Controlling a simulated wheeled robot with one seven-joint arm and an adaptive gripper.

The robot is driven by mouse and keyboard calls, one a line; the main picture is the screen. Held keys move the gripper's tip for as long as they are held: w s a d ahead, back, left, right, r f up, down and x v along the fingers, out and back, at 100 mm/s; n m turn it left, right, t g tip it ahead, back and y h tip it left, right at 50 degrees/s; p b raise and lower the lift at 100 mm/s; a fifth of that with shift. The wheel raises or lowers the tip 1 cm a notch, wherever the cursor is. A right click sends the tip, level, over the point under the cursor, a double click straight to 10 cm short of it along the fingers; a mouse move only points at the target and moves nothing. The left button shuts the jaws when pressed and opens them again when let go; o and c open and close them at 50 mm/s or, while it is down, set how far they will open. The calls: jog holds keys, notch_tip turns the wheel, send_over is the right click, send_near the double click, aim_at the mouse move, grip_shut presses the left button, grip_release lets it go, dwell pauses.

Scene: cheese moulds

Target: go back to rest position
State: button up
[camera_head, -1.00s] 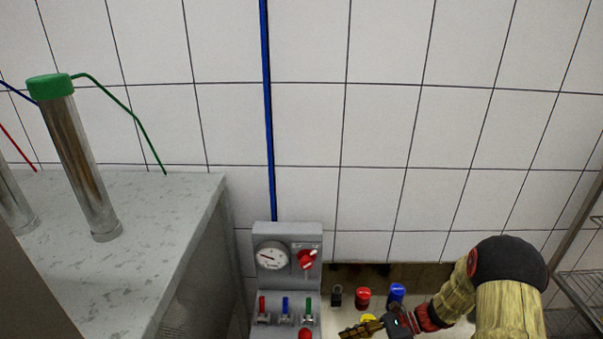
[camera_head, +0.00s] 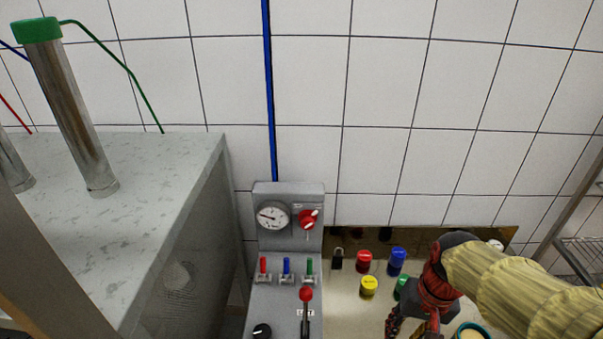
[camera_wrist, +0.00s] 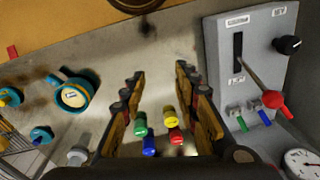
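My gripper (camera_head: 412,328) is at the lower right of the head view, with my arm reaching in from the right edge. Its fingers point down and are partly cut off by the bottom edge. In the wrist view my gripper (camera_wrist: 161,72) has its two fingers apart, with nothing held between them. Beyond and between the fingers, the table and small coloured cylinders show, apart from the fingers.
A grey control panel (camera_head: 287,217) with gauge, valves and red-balled lever (camera_head: 306,294) stands left of my gripper. Red (camera_head: 363,262), blue (camera_head: 397,261) and yellow (camera_head: 369,286) cylinders stand nearby. Teal-rimmed moulds (camera_wrist: 72,97) lie left in the wrist view. A grey block (camera_head: 150,230) stands far left.

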jog(key=s+a+r+n+t+h+b, duration=0.1)
jog(key=s+a+r+n+t+b, duration=0.1)
jog(key=r, duration=0.6)
jog(key=s+t+b, duration=0.1)
jog(key=s+t, duration=0.1)
jog(key=t, duration=0.1)
jog(key=shift+s+a+r+n, duration=0.2)
jog(key=shift+s+a+n, duration=0.1)
jog(key=shift+n, duration=0.1)
jog(key=shift+o, duration=0.3)
dwell(0.9)
